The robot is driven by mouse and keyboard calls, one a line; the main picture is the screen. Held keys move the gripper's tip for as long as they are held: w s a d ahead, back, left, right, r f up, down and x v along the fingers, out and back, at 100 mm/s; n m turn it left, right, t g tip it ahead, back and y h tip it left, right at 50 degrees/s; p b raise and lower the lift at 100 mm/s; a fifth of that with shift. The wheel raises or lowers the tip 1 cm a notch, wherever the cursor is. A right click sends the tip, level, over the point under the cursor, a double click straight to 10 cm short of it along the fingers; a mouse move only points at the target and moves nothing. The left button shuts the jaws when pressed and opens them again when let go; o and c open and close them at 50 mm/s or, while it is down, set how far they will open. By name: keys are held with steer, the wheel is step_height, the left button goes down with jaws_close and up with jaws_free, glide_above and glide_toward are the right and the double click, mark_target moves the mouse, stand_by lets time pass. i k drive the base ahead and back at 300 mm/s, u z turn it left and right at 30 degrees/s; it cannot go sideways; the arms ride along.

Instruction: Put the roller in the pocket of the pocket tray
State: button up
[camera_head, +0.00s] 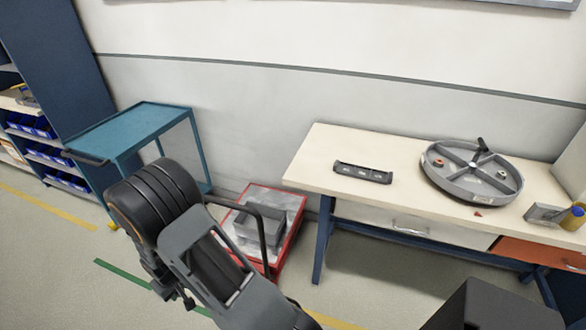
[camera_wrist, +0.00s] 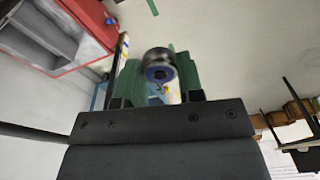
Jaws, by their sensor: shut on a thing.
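The roller (camera_wrist: 158,65) is a small dark wheel with a blue centre. In the wrist view it sits between the green fingers of my gripper (camera_wrist: 157,78), which is shut on it. A dark, narrow tray with several recesses, which looks like the pocket tray (camera_head: 363,173), lies on the cream workbench (camera_head: 325,160) in the head view. My gripper is away from that tray, which I cannot make out in the wrist view. In the head view my arm shows at lower left, but its gripper and the roller cannot be made out.
A round grey divided tray (camera_head: 455,185) with small parts stands right of the dark tray. A yellow cup (camera_head: 573,217) is at the bench's right end. A red cart (camera_head: 288,240) with grey bins stands left of the bench, near my arm. A teal table (camera_head: 135,126) is further left.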

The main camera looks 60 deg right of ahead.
mark_target(360, 172)
steer(key=u, duration=0.15)
steer(key=k, duration=1.6)
steer(key=z, duration=1.3)
steer(key=i, duration=0.4)
steer(key=u, duration=0.05)
